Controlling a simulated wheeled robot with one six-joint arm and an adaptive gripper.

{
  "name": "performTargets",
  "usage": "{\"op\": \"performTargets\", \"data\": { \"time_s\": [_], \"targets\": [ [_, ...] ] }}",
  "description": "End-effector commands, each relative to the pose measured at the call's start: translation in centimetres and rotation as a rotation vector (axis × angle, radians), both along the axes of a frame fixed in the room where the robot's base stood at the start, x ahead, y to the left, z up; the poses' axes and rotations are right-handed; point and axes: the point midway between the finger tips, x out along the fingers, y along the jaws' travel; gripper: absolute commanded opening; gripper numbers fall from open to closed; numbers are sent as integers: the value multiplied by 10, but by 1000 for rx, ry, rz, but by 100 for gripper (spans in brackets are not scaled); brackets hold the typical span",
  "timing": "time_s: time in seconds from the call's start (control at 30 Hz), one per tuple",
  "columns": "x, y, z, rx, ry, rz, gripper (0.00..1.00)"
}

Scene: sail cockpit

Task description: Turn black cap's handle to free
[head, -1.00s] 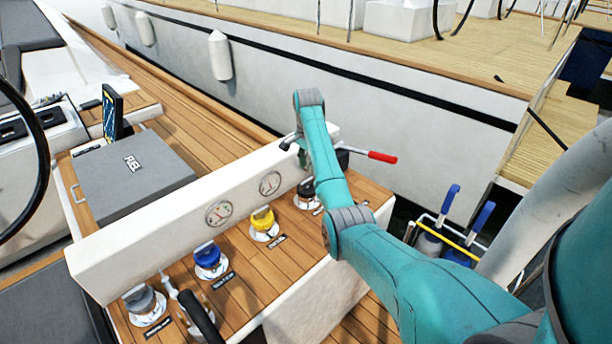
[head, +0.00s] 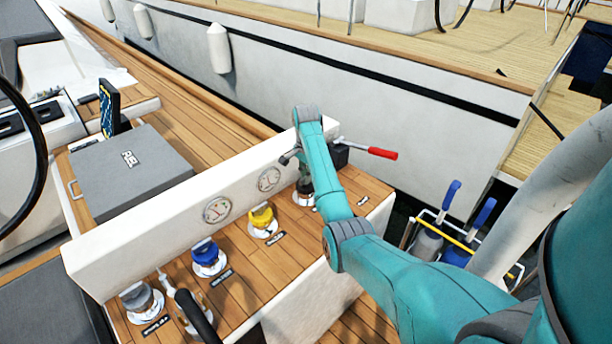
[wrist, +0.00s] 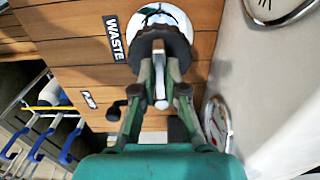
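The black cap (wrist: 150,42) shows in the wrist view on a white round base, beside a black label reading WASTE. Its grey handle (wrist: 160,82) stands up toward the camera. My gripper (wrist: 160,68) is at the cap, with one finger on each side of the handle. The fingertips are close together; whether they press on the handle or leave a small gap is unclear. In the head view my arm and gripper hide most of the cap, which sits at the right end of the row of caps on the wooden panel.
A yellow cap (head: 262,219), a blue cap (head: 208,257) and a grey cap (head: 138,298) line the same panel. A low white wall (head: 120,240) with two gauges runs behind them. A red-handled lever (head: 382,153) lies behind my arm to the right.

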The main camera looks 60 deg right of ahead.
Motion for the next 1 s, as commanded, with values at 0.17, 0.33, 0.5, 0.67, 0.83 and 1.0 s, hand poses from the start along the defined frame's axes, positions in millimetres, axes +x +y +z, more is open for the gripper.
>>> {"op": "performTargets", "data": {
  "time_s": [0.17,0.33,0.5,0.67,0.83,1.0],
  "targets": [
    [0,0,0,0,0,1,0],
    [0,0,0,0,0,20,0],
    [0,0,0,0,0,84,0],
    [0,0,0,0,0,192,0],
    [0,0,0,0,0,346,0],
    [0,0,0,0,0,508,0]
  ]
}}
